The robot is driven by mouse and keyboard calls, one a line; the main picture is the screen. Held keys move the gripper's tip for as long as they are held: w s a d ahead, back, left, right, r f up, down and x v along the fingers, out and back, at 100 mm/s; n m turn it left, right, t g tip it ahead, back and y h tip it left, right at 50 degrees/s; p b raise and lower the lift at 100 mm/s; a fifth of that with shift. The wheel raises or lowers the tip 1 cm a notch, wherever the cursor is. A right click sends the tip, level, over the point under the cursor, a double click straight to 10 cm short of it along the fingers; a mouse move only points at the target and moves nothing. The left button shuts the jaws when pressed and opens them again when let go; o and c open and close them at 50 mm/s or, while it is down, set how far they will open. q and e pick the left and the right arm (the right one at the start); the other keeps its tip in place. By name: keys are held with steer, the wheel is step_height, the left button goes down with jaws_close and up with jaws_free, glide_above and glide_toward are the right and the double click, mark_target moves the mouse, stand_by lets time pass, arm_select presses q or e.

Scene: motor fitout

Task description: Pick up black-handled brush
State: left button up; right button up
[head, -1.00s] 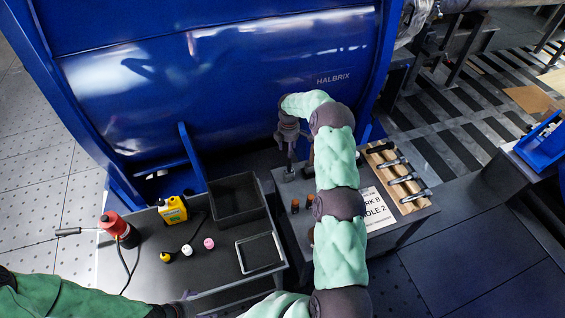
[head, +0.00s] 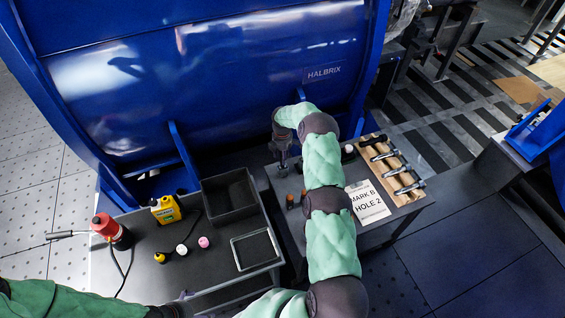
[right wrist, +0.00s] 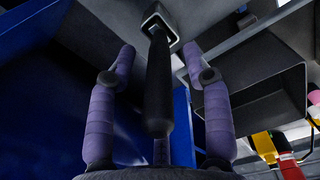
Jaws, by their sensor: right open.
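A black handle (right wrist: 158,85), which looks like the black-handled brush, stands between the two purple fingers of my right gripper (right wrist: 160,60) in the right wrist view. Its far end meets a square metal collar (right wrist: 157,22). The fingers are open, with a gap on both sides of the handle. In the head view my right gripper (head: 282,160) points down over the back left of the right-hand table (head: 385,232). The brush is mostly hidden there. My left gripper (head: 184,304) shows only partly at the bottom edge.
A black bin (head: 230,197) and a shallow square tray (head: 257,250) stand on the left table, with a yellow bottle (head: 165,210), a red tool (head: 110,230) and small caps. A wooden rack (head: 400,165) of tools and a sign (head: 366,203) are right of my arm. The blue machine (head: 200,80) stands behind.

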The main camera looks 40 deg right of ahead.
jaws_close()
steer(key=shift+r, duration=0.1)
